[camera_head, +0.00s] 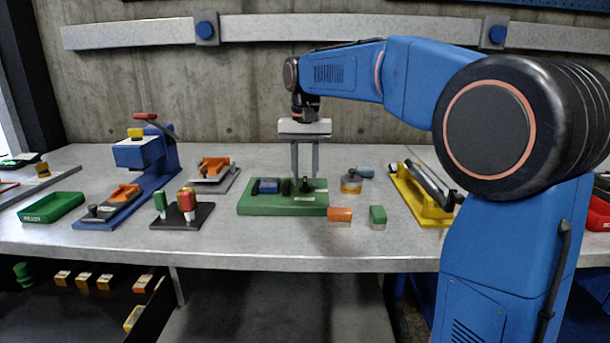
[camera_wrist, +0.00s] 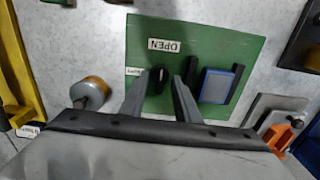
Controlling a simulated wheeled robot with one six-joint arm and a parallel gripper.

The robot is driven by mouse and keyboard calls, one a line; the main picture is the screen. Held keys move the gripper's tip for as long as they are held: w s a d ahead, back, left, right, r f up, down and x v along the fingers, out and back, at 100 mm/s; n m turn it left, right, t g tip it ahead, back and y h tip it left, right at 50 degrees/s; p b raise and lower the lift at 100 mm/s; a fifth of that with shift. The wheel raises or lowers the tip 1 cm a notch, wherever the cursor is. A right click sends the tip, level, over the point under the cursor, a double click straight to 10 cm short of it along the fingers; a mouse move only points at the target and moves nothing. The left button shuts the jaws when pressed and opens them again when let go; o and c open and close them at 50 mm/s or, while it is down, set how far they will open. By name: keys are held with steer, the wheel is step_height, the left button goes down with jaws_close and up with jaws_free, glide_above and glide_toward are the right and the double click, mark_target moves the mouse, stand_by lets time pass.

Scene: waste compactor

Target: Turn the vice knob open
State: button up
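The vice is a green base plate (camera_head: 250,208) on the bench, with a blue block (camera_head: 267,186) beside dark upright jaws. In the wrist view the green plate (camera_wrist: 205,40) bears an OPEN label (camera_wrist: 163,45) and a second, partly hidden label (camera_wrist: 133,71). The small black knob (camera_wrist: 157,76) stands near these labels. My gripper (camera_head: 304,175) points down over the vice, with its two grey fingers apart. In the wrist view my gripper's fingertips (camera_wrist: 160,74) lie on either side of the knob, with small gaps visible. I cannot tell how deep they reach.
An amber-banded round item (camera_head: 351,184) and a yellow fixture (camera_head: 415,195) are to the right. A stamp stand (camera_head: 180,215) and blue press (camera_head: 148,165) are to the left.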

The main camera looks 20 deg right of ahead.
mark_target(305, 179)
step_height(305, 179, up, 17)
steer(key=shift+r, duration=0.15)
stand_by(0.6)
